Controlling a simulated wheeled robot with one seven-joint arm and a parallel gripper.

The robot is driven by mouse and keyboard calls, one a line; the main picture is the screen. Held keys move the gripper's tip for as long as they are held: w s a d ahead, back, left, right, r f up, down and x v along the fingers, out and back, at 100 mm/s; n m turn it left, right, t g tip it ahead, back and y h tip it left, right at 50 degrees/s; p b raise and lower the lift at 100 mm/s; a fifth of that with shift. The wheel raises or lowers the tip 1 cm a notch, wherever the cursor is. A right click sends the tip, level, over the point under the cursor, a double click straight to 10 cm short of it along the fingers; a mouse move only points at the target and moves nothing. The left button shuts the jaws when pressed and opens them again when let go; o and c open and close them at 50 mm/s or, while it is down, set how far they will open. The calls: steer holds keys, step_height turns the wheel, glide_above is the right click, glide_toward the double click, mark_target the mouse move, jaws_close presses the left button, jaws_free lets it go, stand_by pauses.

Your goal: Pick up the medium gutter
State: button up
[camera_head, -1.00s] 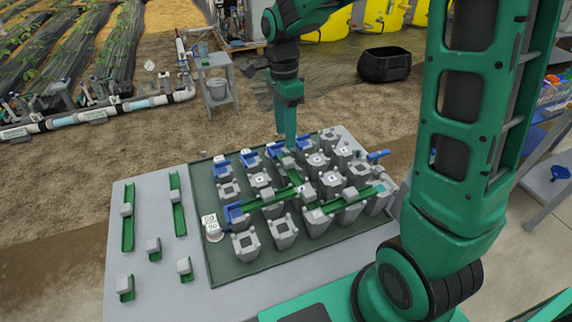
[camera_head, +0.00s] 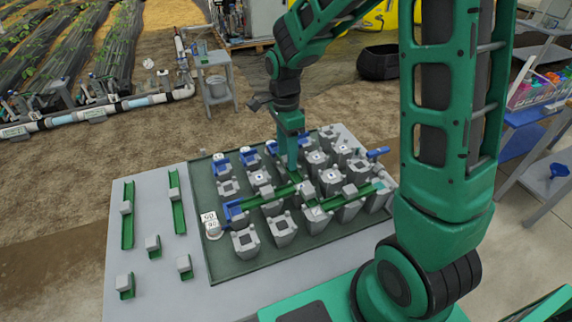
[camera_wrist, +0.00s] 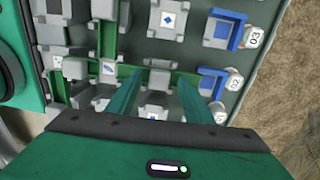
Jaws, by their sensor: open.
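A green gutter with a grey block on it (camera_head: 268,194) lies across grey posts on the dark board, its left end at a blue corner piece. It looks like the medium one, though its length is hard to judge. In the wrist view this gutter (camera_wrist: 188,76) runs crosswise below my fingers. My gripper (camera_head: 292,166) is over the middle of the board. In the wrist view, my gripper (camera_wrist: 157,92) is open, with the grey block between the two green fingers and nothing held. Whether the fingers reach down to block level is unclear.
Another gutter (camera_head: 365,195) lies on posts at the right. Grey posts and blue corner pieces (camera_head: 232,206) crowd the board (camera_head: 236,270). Longer gutters (camera_head: 128,235) and short ones (camera_head: 125,287) lie on the table's left side, with bare tabletop around them.

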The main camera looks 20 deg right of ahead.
steer(key=c, duration=1.1)
steer(key=shift+c, duration=0.4)
steer(key=shift+r, duration=0.15)
